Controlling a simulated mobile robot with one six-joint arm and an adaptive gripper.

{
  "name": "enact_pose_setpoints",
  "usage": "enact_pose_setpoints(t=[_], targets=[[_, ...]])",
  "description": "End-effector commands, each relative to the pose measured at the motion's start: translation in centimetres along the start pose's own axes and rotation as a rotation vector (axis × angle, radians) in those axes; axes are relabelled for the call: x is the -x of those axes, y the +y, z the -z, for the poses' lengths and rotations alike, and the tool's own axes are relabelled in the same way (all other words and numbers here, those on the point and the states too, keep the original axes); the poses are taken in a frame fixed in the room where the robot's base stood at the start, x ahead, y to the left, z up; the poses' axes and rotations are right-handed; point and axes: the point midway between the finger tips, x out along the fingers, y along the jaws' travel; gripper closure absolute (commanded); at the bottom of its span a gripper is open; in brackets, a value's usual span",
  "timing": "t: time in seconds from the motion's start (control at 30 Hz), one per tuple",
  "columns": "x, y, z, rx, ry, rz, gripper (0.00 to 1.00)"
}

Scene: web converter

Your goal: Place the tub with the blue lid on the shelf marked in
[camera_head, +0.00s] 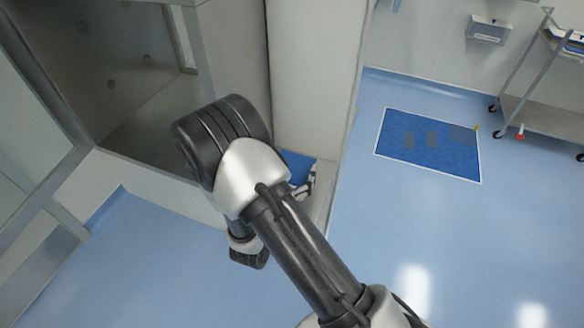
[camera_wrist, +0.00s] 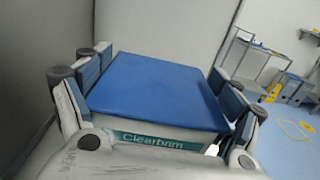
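The tub with the blue lid (camera_wrist: 160,95) fills the middle of the wrist view; its front label reads "Clearbrim". My gripper (camera_wrist: 158,100) has its finger pads against the tub's left and right sides, shut on it. In the head view a piece of the blue lid (camera_head: 297,166) shows behind my wrist, beside the pale panel. My gripper (camera_head: 308,185) is mostly hidden there by my own arm. What is under the tub is hidden. No shelf marked "in" can be read in either view.
A grey-walled recess (camera_head: 140,80) with a pale frame stands at the left. A pale upright panel (camera_head: 315,70) is close behind my wrist. A blue floor mat (camera_head: 430,145) lies at the right, near a wheeled metal cart (camera_head: 545,115). The blue floor between is clear.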

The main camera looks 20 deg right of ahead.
Motion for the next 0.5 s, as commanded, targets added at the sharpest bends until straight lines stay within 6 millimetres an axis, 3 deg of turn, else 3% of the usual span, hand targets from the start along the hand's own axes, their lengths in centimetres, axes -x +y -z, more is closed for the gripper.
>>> enact_pose_setpoints(t=[0.17, 0.5], targets=[[0.02, -0.04, 0.08, 0.001, 0.003, 0.000, 0.00], [0.03, -0.06, 0.03, 0.001, 0.003, 0.001, 0.00]])
